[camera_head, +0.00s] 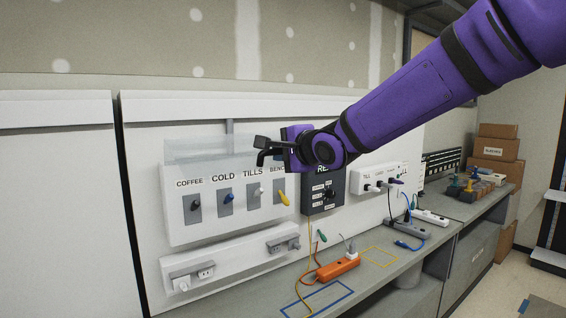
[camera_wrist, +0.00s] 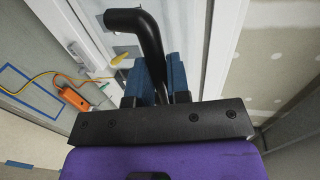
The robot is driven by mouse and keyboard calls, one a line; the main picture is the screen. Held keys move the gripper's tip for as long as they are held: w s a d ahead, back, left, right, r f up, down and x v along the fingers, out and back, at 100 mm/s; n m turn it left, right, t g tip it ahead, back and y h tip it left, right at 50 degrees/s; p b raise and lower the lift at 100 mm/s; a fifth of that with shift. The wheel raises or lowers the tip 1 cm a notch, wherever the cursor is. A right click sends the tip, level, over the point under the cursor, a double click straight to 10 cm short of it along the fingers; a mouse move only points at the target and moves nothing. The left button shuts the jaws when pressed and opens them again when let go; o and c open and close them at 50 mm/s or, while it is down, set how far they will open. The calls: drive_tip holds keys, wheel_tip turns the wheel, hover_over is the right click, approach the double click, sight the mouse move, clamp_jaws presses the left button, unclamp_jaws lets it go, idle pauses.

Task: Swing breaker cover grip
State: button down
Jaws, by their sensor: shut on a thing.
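The clear breaker cover (camera_head: 205,148) is swung up above the white breaker panel (camera_head: 232,222), tilted out from the wall. Its black bent grip shows in the wrist view (camera_wrist: 148,30), passing between the blue finger pads. My gripper (camera_head: 280,150) is shut on this grip at the cover's right end. On the panel are switches labelled COFFEE (camera_head: 195,208), COLD (camera_head: 226,198), TILLS (camera_head: 258,191) and a partly covered label with a yellow lever (camera_head: 283,198). The joint of cover and grip is hard to make out.
A dark control box (camera_head: 322,195) stands right of the panel, partly behind my gripper. A white socket rail (camera_head: 230,258) is below. An orange power strip (camera_head: 337,267) with cables lies on the grey counter (camera_head: 372,282). My purple arm crosses the upper right.

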drive_tip(key=shift+w+a+r, duration=0.15)
drive_tip(key=shift+r, duration=1)
drive_tip(key=shift+w+a+r, duration=0.1)
drive_tip(key=shift+w+r, duration=0.05)
drive_tip(key=shift+r, duration=0.3)
drive_tip(key=shift+w+a+r, duration=0.2)
drive_tip(key=shift+w+r, duration=0.05)
drive_tip(key=shift+r, duration=0.45)
drive_tip(key=shift+w+a+r, duration=0.15)
drive_tip(key=shift+w+r, duration=0.15)
drive_tip(key=shift+r, duration=0.45)
drive_tip(key=shift+w+a+r, duration=0.2)
drive_tip(key=shift+w+r, duration=0.05)
drive_tip(key=shift+r, duration=0.45)
drive_tip(key=shift+w+a+r, duration=0.35)
drive_tip(key=shift+w+r, duration=0.15)
drive_tip(key=shift+r, duration=0.25)
drive_tip(key=shift+w+a+r, duration=0.35)
drive_tip(key=shift+w+r, duration=0.15)
drive_tip(key=shift+r, duration=0.2)
drive_tip(key=shift+w+a+r, duration=0.35)
drive_tip(key=shift+w+r, duration=0.15)
drive_tip(key=shift+r, duration=0.25)
